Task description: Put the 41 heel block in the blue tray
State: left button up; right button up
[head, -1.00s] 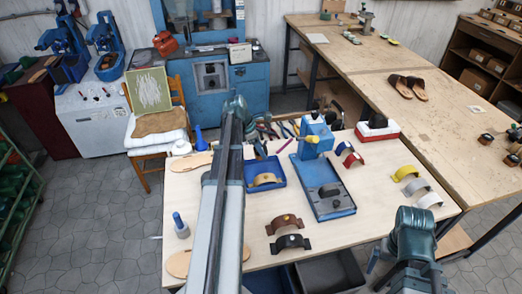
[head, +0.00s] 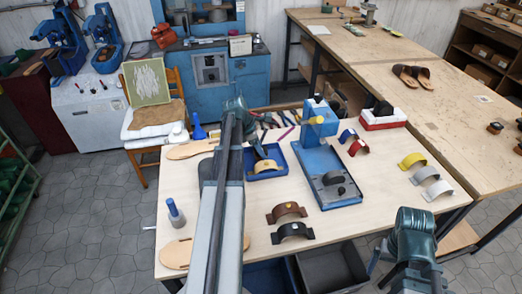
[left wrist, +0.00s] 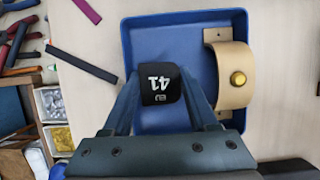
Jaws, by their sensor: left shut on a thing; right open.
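In the left wrist view my left gripper (left wrist: 160,100) is shut on a black heel block (left wrist: 161,82) marked 41 EU. The block is over the left part of the blue tray (left wrist: 185,32); its height above the tray floor is hard to tell. A tan strap with a yellow knob (left wrist: 229,78) lies along the tray's right side. In the head view the blue tray (head: 283,158) is partly hidden by my left arm, and the block is hidden. My right gripper (head: 385,262) is open and apart from the tabletop objects, at the lower right.
A blue press (head: 323,160) stands right of the tray. Brown (head: 287,211) and black (head: 292,232) straps lie in front. Yellow, grey and white straps (head: 425,175) lie on the right. Tools (head: 268,121) lie behind the tray. A blue-topped bottle (head: 176,214) stands on the left.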

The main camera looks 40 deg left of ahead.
pick_arm(q)
jog(key=shift+f, duration=0.3)
dwell(0.6)
jog(key=o, duration=1.5)
jog(key=shift+o, duration=0.2)
notch_tip(320, 180, up, 7)
jog(key=p, duration=0.6)
jog(key=shift+p, duration=0.35)
jog(key=shift+d, duration=0.15)
